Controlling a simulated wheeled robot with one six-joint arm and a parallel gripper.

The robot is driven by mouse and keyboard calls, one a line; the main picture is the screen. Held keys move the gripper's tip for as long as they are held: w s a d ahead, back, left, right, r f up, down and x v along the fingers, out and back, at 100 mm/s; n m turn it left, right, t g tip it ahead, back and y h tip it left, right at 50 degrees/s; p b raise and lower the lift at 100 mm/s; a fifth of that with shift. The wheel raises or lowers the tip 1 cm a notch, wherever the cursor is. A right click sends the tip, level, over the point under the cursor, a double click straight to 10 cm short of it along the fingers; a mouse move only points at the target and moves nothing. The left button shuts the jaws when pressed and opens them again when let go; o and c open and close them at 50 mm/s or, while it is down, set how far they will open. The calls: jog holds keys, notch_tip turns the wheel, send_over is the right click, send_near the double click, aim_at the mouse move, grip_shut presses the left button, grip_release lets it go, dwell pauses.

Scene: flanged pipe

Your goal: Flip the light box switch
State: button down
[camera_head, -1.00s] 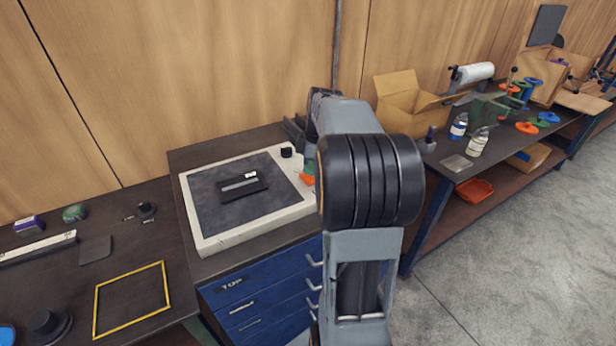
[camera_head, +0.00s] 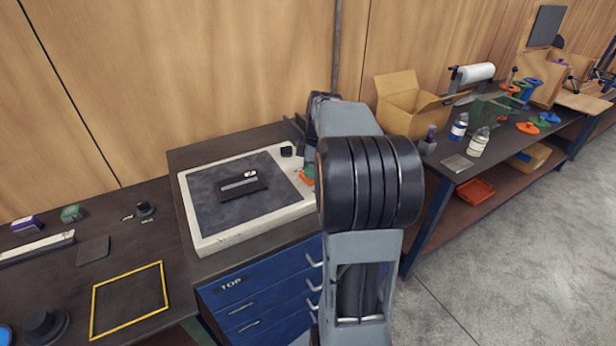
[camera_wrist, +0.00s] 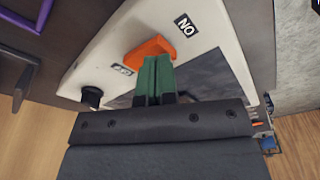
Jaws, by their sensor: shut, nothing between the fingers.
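The light box (camera_head: 210,245) is a white-framed box with a dark panel, lying on the workbench in the head view. Its orange switch (camera_head: 308,173) shows at the right edge, partly hidden by my arm. In the wrist view the orange switch (camera_wrist: 147,52) lies on the white frame (camera_wrist: 215,25), between an "ON" label (camera_wrist: 186,23) and another small label (camera_wrist: 122,70). My gripper (camera_wrist: 157,62) has green fingers, shut and empty, with tips right at the switch's lower edge. I cannot tell whether they touch it.
A black knob (camera_head: 286,151) stands on the box's corner, and a dark piece with a light strip (camera_head: 240,186) lies on its panel. An open carton (camera_head: 405,105) and bottles (camera_head: 478,142) stand on the right bench. A yellow frame (camera_head: 130,310) lies on the left bench.

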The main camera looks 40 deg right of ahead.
jog(key=shift+f+b, duration=0.35)
jog(key=shift+f, duration=0.15)
jog(key=shift+r, duration=0.1)
jog(key=shift+r+p, duration=2.9)
jog(key=shift+r, duration=0.6)
